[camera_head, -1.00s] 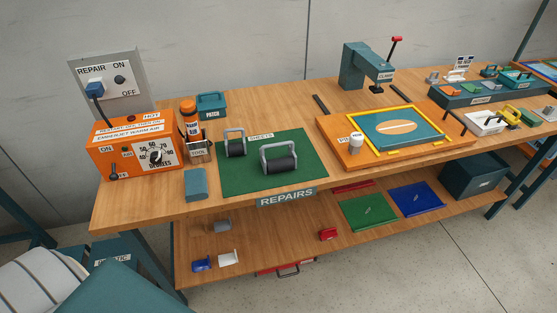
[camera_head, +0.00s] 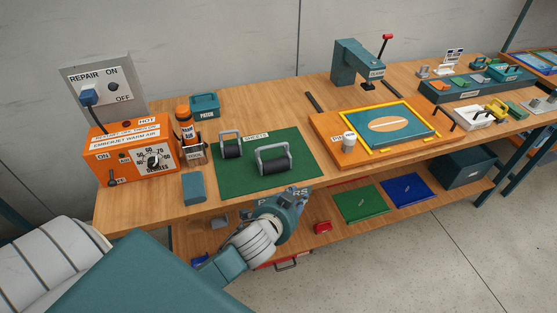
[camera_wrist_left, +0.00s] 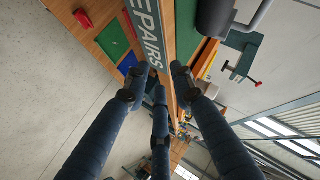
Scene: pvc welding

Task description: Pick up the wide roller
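The wide roller (camera_head: 275,165), a black cylinder in a grey U-shaped handle, lies on the green mat (camera_head: 230,186) on the bench. The narrower roller (camera_head: 231,147) stands to its left on the same mat. My left gripper (camera_head: 294,194) is at the bench's front edge, in front of the wide roller and apart from it, covering part of the REPAIRS sign. In the left wrist view its dark fingers (camera_wrist_left: 157,82) are spread open with nothing between them. A dark roller with a grey handle (camera_wrist_left: 214,16) shows at the top there, probably the wide one. My right gripper is not in view.
An orange heater box (camera_head: 128,157), a blue block (camera_head: 194,188) and a bottle holder stand left of the mat. An orange board (camera_head: 325,130) with a white jar (camera_head: 348,142) is to the right. The REPAIRS sign (camera_wrist_left: 149,30) is close to the fingers.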

